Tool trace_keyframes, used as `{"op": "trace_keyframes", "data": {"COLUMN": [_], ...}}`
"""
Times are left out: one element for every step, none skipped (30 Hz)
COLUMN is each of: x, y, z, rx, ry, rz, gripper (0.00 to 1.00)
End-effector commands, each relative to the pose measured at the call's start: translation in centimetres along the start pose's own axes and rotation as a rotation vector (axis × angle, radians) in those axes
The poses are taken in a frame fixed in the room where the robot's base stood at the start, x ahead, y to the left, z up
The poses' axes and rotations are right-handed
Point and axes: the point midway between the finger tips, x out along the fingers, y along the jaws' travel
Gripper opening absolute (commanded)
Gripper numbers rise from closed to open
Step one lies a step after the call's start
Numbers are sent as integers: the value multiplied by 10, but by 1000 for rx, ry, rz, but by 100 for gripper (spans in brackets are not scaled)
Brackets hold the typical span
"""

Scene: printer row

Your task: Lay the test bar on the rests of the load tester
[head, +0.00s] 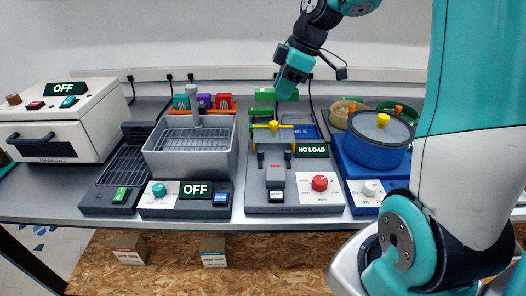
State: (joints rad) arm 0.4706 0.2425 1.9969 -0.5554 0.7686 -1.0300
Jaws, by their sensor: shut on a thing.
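The load tester (290,190) is a grey machine on the bench in the middle of the head view. It has a yellow-topped grey press part (272,134), a red knob (320,183) and a display (311,151) reading NO LOAD. My gripper (284,88) is above and behind the tester, pointing down. It is shut on a bright green bar, which looks like the test bar (264,95). The bar appears roughly level and above the bench. The fingertips are small and partly merge with the bar. The rests are too small to make out clearly.
Left of the tester stand a grey basin (190,160) with a mesh and a white annealing oven (58,120). Right of it is a blue pot (378,143) with a lid. The surroundings are crowded.

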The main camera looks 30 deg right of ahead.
Motion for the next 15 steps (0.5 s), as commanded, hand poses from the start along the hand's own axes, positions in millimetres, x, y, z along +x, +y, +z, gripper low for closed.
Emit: {"op": "trace_keyframes", "data": {"x": [4,8,15,21,28,39,47,55,66,73,81,92,99,106,116], "y": [-1,-1,-1,-1,-2,-2,-2,-2,-2,-2,-2,-2,-2,-2,-2], "z": [1,3,5,7,10,14,17,20,24,28,31,36,39,42,46], "rx": [1,1,1,1,0,0,0,0,-1,0,0,1,0,0,1], "ry": [-1,0,0,0,-2,-1,-1,-2,-1,-1,-2,-2,-1,-1,-2], "rz": [-4,-5,-6,-7,-9,-10,-11,-10,-11,-11,-11,-11,-11,-10,-9], "gripper": [1,1,1,1,1,1,1,1,1,1,1,1,1,1,1]}}
